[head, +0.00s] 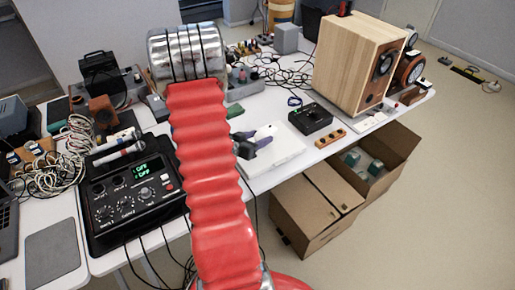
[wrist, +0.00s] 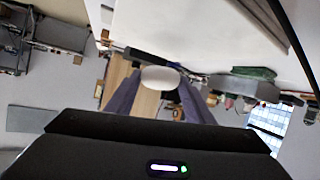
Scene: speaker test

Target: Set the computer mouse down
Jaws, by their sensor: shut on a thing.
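The white computer mouse (wrist: 160,78) is held between the two purple-grey fingers of my gripper (wrist: 158,92) in the wrist view. In the head view my gripper (head: 257,139) is just right of my red arm, over a flat white panel (head: 283,157) near the front edge of the table. The white mouse (head: 266,131) shows at the fingertips there, hard to tell from the white panel. I cannot tell whether the mouse touches the panel. My arm hides part of the table behind it.
A wooden speaker (head: 345,60) stands at the back right, with a black box (head: 310,118) before it. A black control unit (head: 133,190) and tangled cables (head: 68,140) are left of my arm.

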